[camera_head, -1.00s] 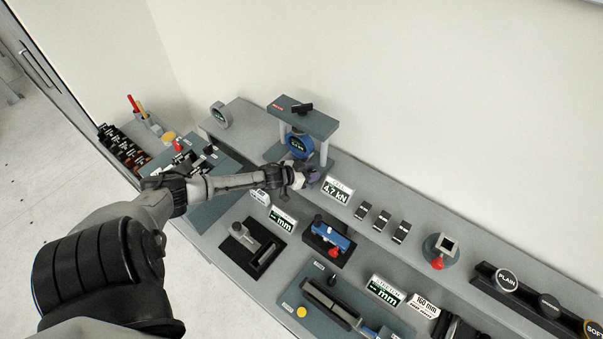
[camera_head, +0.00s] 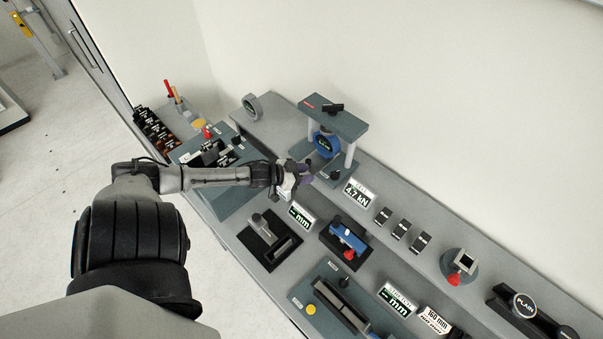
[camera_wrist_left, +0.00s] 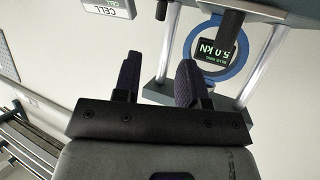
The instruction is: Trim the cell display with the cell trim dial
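The cell display (camera_head: 357,195) reads 4.7 kN and stands on the rear ledge, right of the load frame. A small black knob (camera_head: 336,175), which looks like the cell trim dial, sits at the frame's foot, between frame and display. My left gripper (camera_head: 304,178) is just left of this knob, apart from it. In the left wrist view its two fingers (camera_wrist_left: 160,82) are spread with nothing between them. The blue ring (camera_head: 326,143) hangs in the frame; in the wrist view the ring (camera_wrist_left: 189,46) shows 5.0 kN, upside down. My right gripper is out of view.
The load frame's teal top plate (camera_head: 333,117) and pale posts stand close behind the gripper. A "mm" display (camera_head: 301,216) and a blue clamp fixture (camera_head: 346,238) are in front. Several black blocks (camera_head: 400,229) line the ledge to the right.

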